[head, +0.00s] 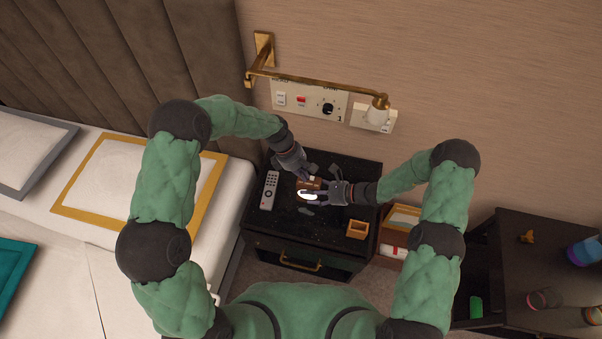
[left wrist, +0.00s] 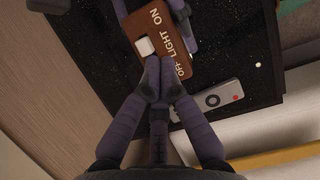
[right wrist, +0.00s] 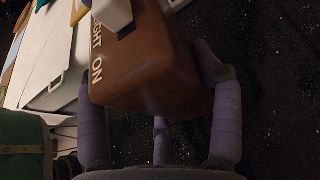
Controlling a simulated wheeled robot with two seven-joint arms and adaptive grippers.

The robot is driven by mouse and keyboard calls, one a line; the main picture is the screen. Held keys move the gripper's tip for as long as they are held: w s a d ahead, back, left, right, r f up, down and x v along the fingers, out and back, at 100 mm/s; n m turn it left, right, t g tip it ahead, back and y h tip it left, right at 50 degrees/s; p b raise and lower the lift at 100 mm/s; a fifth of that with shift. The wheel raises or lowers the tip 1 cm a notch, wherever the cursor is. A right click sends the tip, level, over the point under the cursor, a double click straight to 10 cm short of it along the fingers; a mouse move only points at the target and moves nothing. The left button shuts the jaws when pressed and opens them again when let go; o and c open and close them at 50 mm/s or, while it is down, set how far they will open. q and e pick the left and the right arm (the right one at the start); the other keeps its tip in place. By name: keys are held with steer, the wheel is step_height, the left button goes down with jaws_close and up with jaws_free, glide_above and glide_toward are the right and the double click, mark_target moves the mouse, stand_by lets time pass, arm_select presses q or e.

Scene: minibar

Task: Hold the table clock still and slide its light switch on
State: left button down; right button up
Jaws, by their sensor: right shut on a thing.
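The table clock (head: 311,183) is a small brown block on the black nightstand. In the left wrist view its brown top (left wrist: 150,25) reads OFF, LIGHT, ON, with a white switch knob (left wrist: 145,46) beside LIGHT. My right gripper (head: 325,192) is shut on the clock; in the right wrist view the clock's brown body (right wrist: 150,75) sits between its fingers (right wrist: 160,110). My left gripper (head: 304,173) has its fingers together; in the left wrist view the fingertips (left wrist: 158,68) are close to the knob at the OFF side. I cannot tell whether they touch it.
A grey remote (head: 269,190) lies left of the clock on the nightstand (head: 270,222). A small wooden box (head: 357,229) stands at its front right. A brass wall lamp (head: 320,82) and a switch panel (head: 310,98) are behind. The bed is at left, a dark cabinet at right.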

arm_select(q)
steer(key=shift+a, duration=0.1)
steer(key=w+a+r, duration=0.1)
steer(key=a+r, duration=0.6)
steer(key=r, duration=0.2)
steer(key=shift+w+a+r, duration=0.15)
steer(key=shift+w+a, duration=0.05)
arm_select(e)
steer(key=o, duration=1.3)
steer(key=shift+o, duration=0.2)
